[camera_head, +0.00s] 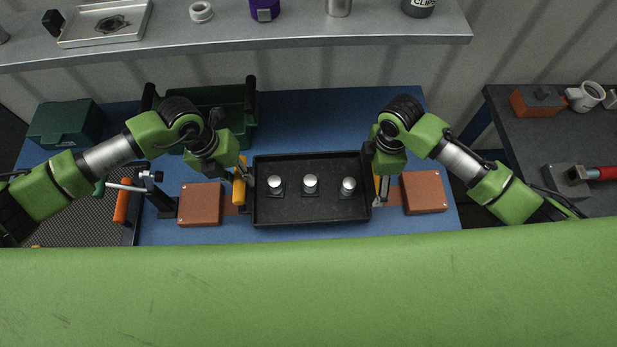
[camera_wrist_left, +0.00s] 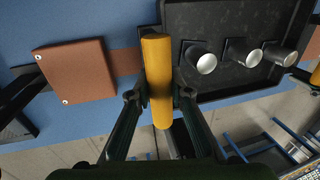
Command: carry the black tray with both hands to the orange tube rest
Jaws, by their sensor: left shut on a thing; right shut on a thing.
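The black tray (camera_head: 312,209) is near the middle of the blue table and carries three silver-topped fittings, upright in a row. A yellow handle (camera_head: 239,188) is at its left end; another shows in part at its right end. My left gripper (camera_wrist_left: 159,97) is shut on the left handle, one finger on each side. My right gripper (camera_head: 380,186) is shut on the right handle, which it mostly hides. Orange-brown blocks stand left (camera_head: 201,204) and right (camera_head: 424,191) of the tray, with an orange-brown strip showing beside it. I cannot tell whether these are the tube rest.
A green crate (camera_head: 250,128) stands behind the tray, with a dark green box (camera_head: 66,125) at the back left. An orange-handled clamp (camera_head: 122,207) is left of the left block. A metal shelf (camera_head: 300,30) spans the back.

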